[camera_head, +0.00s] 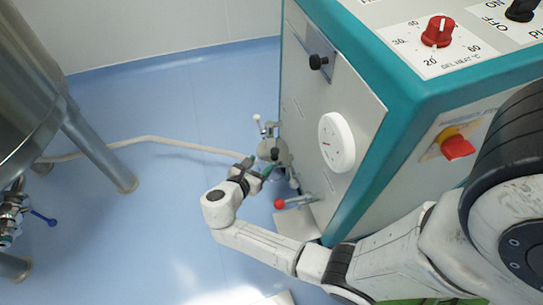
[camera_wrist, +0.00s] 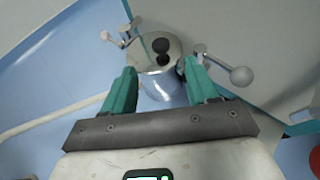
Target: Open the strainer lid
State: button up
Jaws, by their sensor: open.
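The strainer is a metal cylinder low on the side of the teal and grey machine. Its round steel lid (camera_wrist: 174,47) has dark round knobs on top and shows ahead of my fingers in the wrist view. The lid also shows in the head view (camera_head: 273,151), partly covered by my gripper. My gripper (camera_wrist: 155,90) has two green fingers, open, with the strainer's body seen between and beyond them. In the head view my gripper (camera_head: 262,165) is at the strainer. I cannot tell whether the fingers touch it. The lid appears to lie on the strainer.
A ball-ended handle (camera_wrist: 240,76) sticks out right of the strainer, and a smaller lever (camera_wrist: 107,37) is on its left. A red-ended handle (camera_head: 281,203) is below. A white hose (camera_head: 165,142) crosses the blue floor to a steel tank (camera_head: 30,90). The machine (camera_head: 335,100) stands close on the right.

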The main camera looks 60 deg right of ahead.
aim_at(275, 151)
jog(key=b+x, duration=0.3)
jog(key=x, duration=0.5)
jog(key=shift+d+f, duration=0.2)
jog(key=shift+d, duration=0.15)
grip_shut()
